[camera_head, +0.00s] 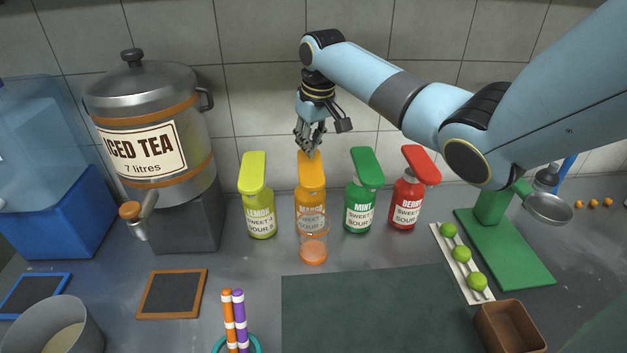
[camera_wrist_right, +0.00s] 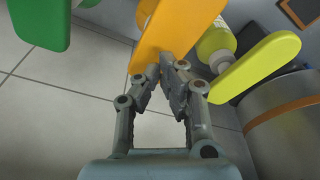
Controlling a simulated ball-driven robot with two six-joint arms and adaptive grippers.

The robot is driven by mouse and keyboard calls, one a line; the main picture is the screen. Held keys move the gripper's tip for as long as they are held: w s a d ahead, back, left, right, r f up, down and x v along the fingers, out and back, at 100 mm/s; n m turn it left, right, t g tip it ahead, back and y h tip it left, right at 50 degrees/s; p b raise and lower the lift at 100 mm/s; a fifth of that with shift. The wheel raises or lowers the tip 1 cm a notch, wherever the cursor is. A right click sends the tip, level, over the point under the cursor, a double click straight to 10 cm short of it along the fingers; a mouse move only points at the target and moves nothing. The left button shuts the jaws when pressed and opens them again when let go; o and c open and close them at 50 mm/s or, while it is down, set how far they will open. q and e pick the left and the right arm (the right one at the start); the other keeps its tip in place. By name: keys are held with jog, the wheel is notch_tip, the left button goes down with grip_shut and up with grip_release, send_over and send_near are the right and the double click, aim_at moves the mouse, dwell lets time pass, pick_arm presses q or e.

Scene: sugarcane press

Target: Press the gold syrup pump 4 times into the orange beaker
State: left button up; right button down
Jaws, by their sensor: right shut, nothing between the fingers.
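The gold syrup pump (camera_head: 311,174) stands upright in the row of bottles, between the yellow and green ones. Its flat gold top also shows in the right wrist view (camera_wrist_right: 178,30). The orange beaker (camera_head: 313,248), see-through with an orange tint low down, stands right in front of the gold bottle and overlaps its label. My right gripper (camera_head: 309,153) points down at the back of the gold pump's top, shut and empty. In the right wrist view its fingertips (camera_wrist_right: 170,68) meet at the gold top's edge; I cannot tell whether they touch it. My left gripper is out of view.
A yellow lemon pump (camera_head: 260,205) stands left; green mint (camera_head: 360,205) and red berry (camera_head: 407,200) pumps stand right. A big iced tea urn (camera_head: 150,95) is at left. A dark mat (camera_head: 380,315) lies in front, clear. A tray of limes (camera_head: 462,262) lies right.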

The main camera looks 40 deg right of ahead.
aim_at(310, 161)
jog(key=shift+f, duration=0.1)
dwell(0.3)
jog(key=shift+f+b, duration=1)
jog(key=shift+f, duration=1.25)
jog(key=shift+s+r, duration=0.1)
jog(key=shift+r, duration=0.05)
notch_tip(310, 161, up, 4)
jog(key=p, duration=0.5)
jog(key=shift+r, duration=0.25)
jog(key=shift+f, duration=0.15)
